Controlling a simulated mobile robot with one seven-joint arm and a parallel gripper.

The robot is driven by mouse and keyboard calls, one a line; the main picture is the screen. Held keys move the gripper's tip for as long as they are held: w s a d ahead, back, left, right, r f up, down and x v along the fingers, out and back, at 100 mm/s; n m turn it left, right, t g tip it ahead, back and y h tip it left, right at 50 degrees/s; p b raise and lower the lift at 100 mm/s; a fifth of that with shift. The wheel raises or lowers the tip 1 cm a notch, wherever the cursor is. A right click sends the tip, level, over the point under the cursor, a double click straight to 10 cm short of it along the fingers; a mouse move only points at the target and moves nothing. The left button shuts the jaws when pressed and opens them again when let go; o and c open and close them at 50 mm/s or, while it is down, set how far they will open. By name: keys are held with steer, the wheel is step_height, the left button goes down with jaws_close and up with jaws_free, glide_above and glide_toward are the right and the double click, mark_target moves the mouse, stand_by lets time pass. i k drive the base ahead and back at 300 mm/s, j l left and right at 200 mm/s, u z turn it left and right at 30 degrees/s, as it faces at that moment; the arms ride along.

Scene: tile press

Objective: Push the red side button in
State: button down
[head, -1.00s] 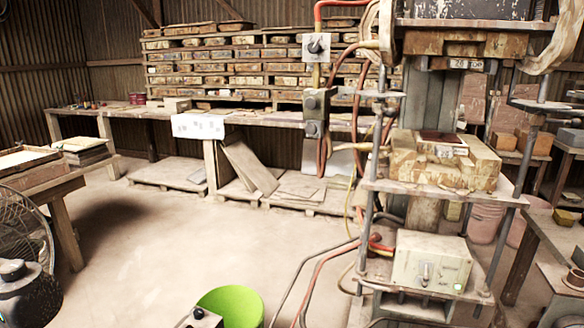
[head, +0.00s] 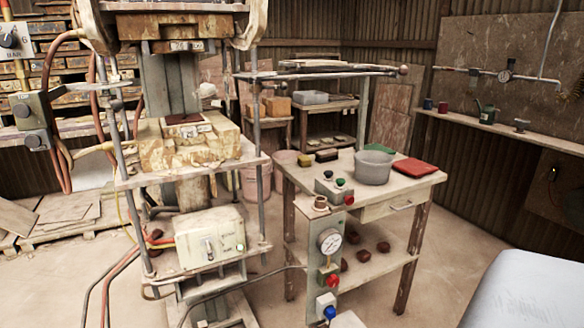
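A red button (head: 349,200) shows low on the box's side, facing the front right. Another red button (head: 332,281) is on the post below the pressure gauge (head: 330,242), above a blue button (head: 329,312). I cannot tell from this distance whether any of them is pressed. My gripper is not in view.
The tile press (head: 190,150) stands on the left, with a switch box (head: 210,236) on its lower shelf. A grey pot (head: 373,168) and a red item (head: 415,167) are on the table. A pale smooth surface (head: 525,285) fills the lower right.

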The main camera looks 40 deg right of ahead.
mark_target(349, 200)
steer(key=z, duration=1.55)
